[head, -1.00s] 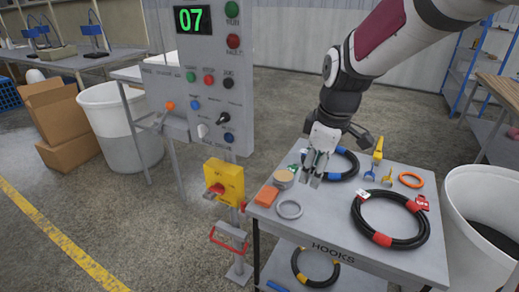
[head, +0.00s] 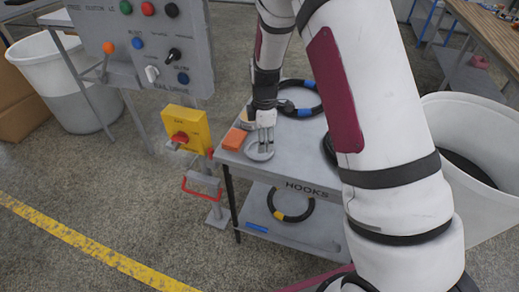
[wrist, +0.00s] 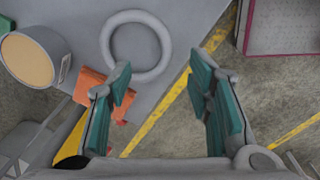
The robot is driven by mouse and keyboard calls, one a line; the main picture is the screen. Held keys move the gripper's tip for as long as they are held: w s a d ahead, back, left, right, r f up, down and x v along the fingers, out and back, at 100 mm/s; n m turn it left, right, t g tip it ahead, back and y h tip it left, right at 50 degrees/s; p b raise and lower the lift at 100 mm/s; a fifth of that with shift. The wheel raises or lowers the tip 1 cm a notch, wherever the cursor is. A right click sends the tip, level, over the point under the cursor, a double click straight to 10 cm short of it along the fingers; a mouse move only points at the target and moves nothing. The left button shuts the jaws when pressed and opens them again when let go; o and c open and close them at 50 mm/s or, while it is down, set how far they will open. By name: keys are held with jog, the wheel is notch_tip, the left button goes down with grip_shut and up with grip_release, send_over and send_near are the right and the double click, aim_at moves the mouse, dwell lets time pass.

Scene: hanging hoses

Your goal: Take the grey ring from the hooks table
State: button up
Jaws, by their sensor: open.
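The grey ring (head: 260,159) lies flat near the front left corner of the hooks table (head: 293,172). In the wrist view the ring (wrist: 136,16) shows nearly whole, at the top and left of centre. My gripper (head: 266,146) points down over the ring in the head view, with its fingers in front of part of it. In the wrist view my gripper (wrist: 160,78) is open and empty, and its left fingertip overlaps the ring's lower edge in the picture. The height of the fingertips above the table is hard to tell.
An orange block (head: 234,138) lies left of the ring. A round tan-topped tin (wrist: 27,60) is close by. A black hose coil with blue bands (head: 308,112) lies behind. A yellow switch box (head: 187,124) stands left of the table. A white bin (head: 462,118) stands right.

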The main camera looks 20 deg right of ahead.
aim_at(263, 156)
jog(key=shift+w+d+f+p, duration=0.1)
jog(key=shift+f+p, duration=0.05)
jog(key=shift+f, duration=1.65)
jog(key=shift+w+d+f+p, duration=0.1)
jog(key=shift+f+p, duration=0.05)
jog(key=shift+f, duration=1.6)
grip_shut()
